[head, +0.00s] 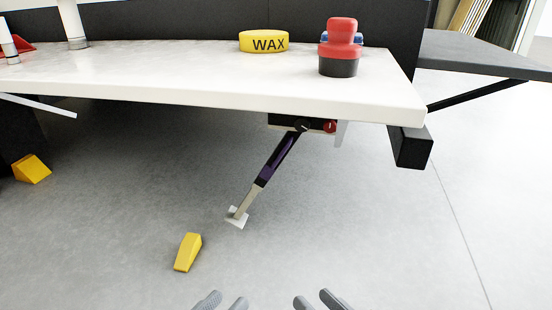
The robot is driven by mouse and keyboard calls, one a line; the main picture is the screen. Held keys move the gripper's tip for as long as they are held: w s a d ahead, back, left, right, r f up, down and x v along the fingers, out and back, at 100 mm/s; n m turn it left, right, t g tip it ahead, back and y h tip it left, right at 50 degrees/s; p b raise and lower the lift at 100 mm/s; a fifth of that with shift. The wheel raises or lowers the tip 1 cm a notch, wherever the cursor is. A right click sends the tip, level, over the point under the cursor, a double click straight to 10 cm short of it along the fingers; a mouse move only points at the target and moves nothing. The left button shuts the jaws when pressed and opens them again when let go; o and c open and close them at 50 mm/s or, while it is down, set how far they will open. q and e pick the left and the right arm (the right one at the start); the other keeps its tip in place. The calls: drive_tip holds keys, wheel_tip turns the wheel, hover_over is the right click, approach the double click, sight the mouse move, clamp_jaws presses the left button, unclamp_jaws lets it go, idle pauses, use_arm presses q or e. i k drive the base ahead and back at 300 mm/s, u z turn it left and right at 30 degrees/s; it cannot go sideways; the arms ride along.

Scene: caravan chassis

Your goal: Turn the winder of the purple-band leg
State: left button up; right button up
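The purple-band leg (279,158) slants down and to the left from under the white top, with a dark purple upper part and a pale foot (237,217) at or near the floor. At its upper end is a dark fitting with a small red round part (330,126); I cannot tell clearly which piece is the winder. My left gripper (223,302) and my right gripper (319,301) show only their grey fingertips at the bottom edge. Both have their fingers apart with nothing between them, well below and apart from the leg.
The white top (200,83) overhangs the leg and carries a yellow WAX tin (264,42) and a red-and-black tool (340,50). Yellow wedges (188,252) (31,169) lie on the grey floor. A black beam end (411,148) hangs right of the leg. Floor between grippers and leg is clear.

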sight(302, 124)
drive_tip(key=z, duration=1.7)
drive_tip(key=i, duration=0.75)
drive_tip(key=u, duration=1.5)
drive_tip(key=i, duration=0.55)
drive_tip(key=u, duration=0.05)
